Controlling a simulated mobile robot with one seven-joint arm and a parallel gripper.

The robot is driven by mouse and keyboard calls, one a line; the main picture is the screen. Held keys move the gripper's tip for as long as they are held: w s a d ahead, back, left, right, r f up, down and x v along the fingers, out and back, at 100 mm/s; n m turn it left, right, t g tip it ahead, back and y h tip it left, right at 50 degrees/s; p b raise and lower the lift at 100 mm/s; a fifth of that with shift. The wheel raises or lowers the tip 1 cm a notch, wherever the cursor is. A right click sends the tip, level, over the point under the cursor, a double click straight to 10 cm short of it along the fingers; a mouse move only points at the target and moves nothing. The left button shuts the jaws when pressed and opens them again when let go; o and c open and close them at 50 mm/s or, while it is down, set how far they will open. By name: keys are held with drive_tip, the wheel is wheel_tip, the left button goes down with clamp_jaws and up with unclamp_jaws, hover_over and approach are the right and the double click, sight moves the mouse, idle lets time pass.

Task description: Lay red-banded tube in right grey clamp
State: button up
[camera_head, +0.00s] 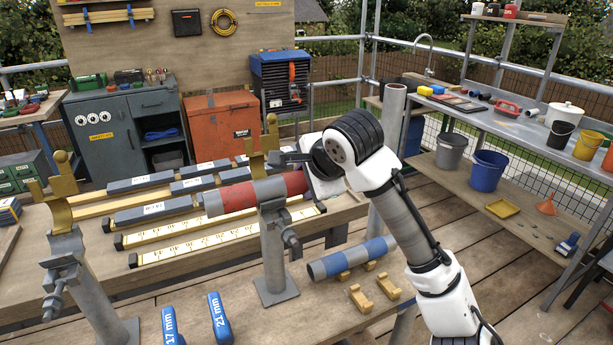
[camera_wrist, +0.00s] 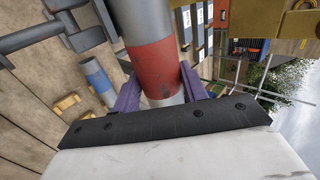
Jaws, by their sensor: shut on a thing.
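The right grey clamp (camera_head: 272,250) is a post on a square base with a side screw. Its gold jaw (camera_head: 262,155) rises behind and above the tube, and also shows in the wrist view (camera_wrist: 298,26). The tube crosses in front of the post top and hides the jaw's lower part; I cannot tell if they touch.
A left grey clamp (camera_head: 66,245) with an empty gold jaw stands at the left. A blue-banded tube (camera_head: 352,258) lies low on the right near small gold cradles (camera_head: 362,298). A plain upright pipe (camera_head: 391,135) stands behind my arm. Grey bars and yellow rulers lie behind the tube.

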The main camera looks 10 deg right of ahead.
drive_tip(key=shift+f, duration=0.15)
drive_tip(key=o, duration=1.3)
drive_tip(key=shift+o, duration=0.2)
drive_tip(key=shift+s, duration=0.1)
